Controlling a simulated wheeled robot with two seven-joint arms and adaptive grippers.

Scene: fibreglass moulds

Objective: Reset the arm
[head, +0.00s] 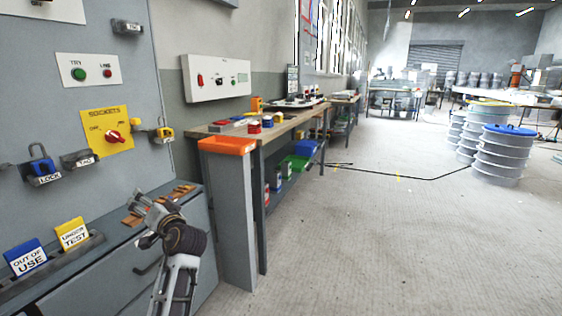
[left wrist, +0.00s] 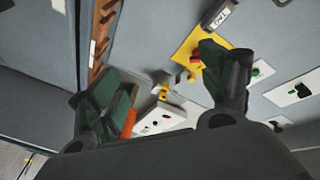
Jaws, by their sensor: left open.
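My left arm comes up from the bottom of the head view. Its gripper (head: 148,212) is in front of the grey cabinet, below the panel with the yellow sockets plate (head: 107,131). In the left wrist view the two dark fingers of the left gripper (left wrist: 165,88) stand wide apart with nothing between them. The sockets plate also shows there, behind the right finger (left wrist: 190,48). My right gripper is in neither view.
Blue out-of-use (head: 26,257) and yellow under-test (head: 74,234) tags stand in a rack at lower left. A blue padlock (head: 42,164) hangs above. An orange bin (head: 228,145) and a workbench (head: 283,128) are to the right. Open floor (head: 380,230) lies beyond, with stacked drums (head: 503,154).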

